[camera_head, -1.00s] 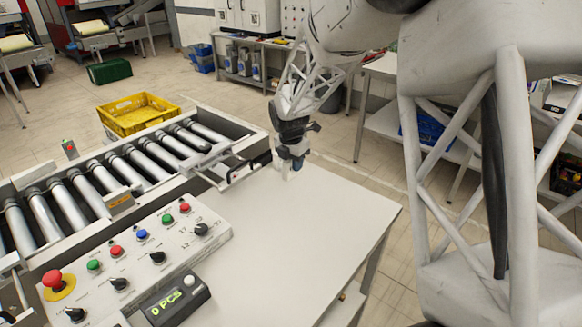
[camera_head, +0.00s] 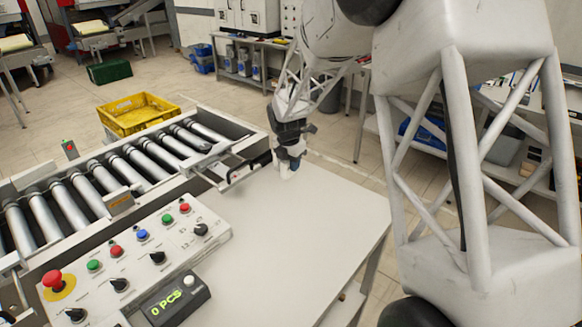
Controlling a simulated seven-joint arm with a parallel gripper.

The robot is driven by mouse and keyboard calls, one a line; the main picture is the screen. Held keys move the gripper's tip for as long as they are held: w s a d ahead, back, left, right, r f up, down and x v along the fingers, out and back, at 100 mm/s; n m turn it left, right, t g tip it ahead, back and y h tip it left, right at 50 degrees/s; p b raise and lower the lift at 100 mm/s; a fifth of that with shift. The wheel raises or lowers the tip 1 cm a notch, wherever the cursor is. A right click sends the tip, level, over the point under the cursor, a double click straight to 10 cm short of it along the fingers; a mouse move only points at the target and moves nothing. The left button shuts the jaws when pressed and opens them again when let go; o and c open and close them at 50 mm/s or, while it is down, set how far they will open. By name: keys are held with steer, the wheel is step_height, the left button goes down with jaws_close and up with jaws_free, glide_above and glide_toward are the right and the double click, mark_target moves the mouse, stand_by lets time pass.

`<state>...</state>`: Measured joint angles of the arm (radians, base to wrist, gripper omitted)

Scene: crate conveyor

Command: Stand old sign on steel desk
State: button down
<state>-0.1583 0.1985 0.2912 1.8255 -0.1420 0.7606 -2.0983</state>
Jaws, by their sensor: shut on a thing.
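My gripper (camera_head: 288,163) is low over the far part of the pale grey desk (camera_head: 290,245), just right of the roller conveyor's end. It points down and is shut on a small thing. Only a little pale and blue shows at the fingertips, so I cannot make out its shape or whether it is the old sign. I cannot tell whether it touches the desk top. No other sign stands out on the desk.
The roller conveyor (camera_head: 225,140) and a control panel (camera_head: 135,255) with buttons and a counter (camera_head: 172,301) lie along the left. A yellow crate (camera_head: 138,113) is beyond the conveyor. The desk's middle and right are clear.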

steer(key=shift+f, duration=0.75)
steer(key=shift+f, duration=0.1)
steer(key=c, duration=0.9)
jaws_free()
steer(key=r, duration=0.7)
steer(key=s+a+r, duration=0.1)
steer(key=r, duration=0.3)
steer(key=shift+r, duration=0.6)
